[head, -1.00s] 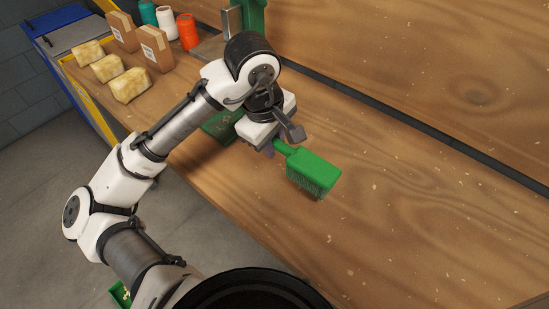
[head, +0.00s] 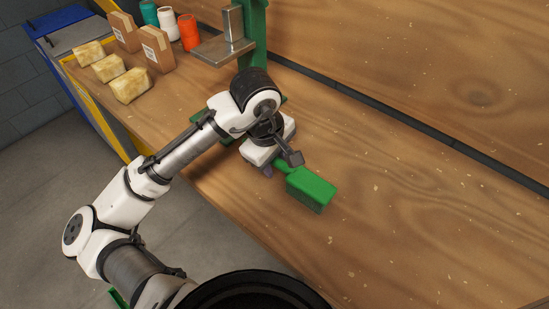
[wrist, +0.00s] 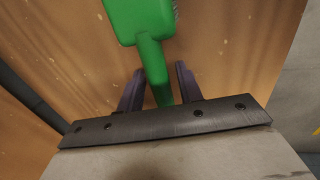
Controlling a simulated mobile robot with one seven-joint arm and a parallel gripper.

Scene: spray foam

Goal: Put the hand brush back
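The green hand brush (head: 311,189) is over the wooden workbench (head: 400,220), right of my gripper (head: 278,167) in the head view. Its block-shaped head points away from my gripper, and its bristles hardly show there. In the wrist view the brush (wrist: 140,18) extends upward from my gripper (wrist: 158,88), with a few bristles at its right edge. I cannot tell whether the brush touches the bench. A green piece (head: 198,117) lies on the bench, mostly hidden behind my arm.
A green stand with a metal plate (head: 222,50) rises behind my arm. Foam blocks (head: 131,86), cardboard boxes (head: 157,49) and coloured bottles (head: 188,32) stand at the back left. A dark strip and wooden back panel border the bench. The bench's right side is clear.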

